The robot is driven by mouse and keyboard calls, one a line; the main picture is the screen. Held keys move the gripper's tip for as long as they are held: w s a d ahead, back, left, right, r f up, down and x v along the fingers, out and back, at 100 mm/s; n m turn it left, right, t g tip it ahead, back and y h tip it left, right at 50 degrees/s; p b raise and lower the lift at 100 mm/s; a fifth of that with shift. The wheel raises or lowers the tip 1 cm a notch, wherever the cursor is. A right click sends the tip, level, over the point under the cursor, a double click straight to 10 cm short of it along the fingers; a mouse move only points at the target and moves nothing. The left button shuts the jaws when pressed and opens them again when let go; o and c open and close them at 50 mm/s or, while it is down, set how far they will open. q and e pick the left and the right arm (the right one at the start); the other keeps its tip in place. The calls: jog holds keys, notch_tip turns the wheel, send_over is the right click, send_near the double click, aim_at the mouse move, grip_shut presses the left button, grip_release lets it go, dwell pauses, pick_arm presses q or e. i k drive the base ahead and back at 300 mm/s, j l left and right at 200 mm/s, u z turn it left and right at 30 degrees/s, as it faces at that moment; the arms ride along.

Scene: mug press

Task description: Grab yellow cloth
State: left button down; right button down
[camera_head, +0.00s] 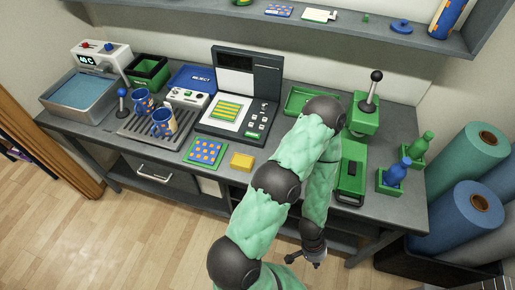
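A small yellow block-like piece, which looks like the folded yellow cloth (242,161), lies near the front edge of the workbench, right of a blue sheet with orange dots. My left arm, in green sleeves with dark joints, rises from the bottom, bends over the bench and comes down in front of it. My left gripper (306,260) hangs low in front of the bench, to the right of and below the cloth, well apart from it. Its fingers look spread, with nothing seen between them. My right gripper is not in view.
The dotted sheet (205,152) lies close beside the cloth. A black press machine (262,75) stands behind. Two blue mugs (163,122) stand on a drip grate at left. Green tools and bottles (421,144) are at right, with fabric rolls (466,158) beyond. The floor in front is clear.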

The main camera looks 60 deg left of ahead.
aim_at(246, 163)
jog(key=u, duration=2.15)
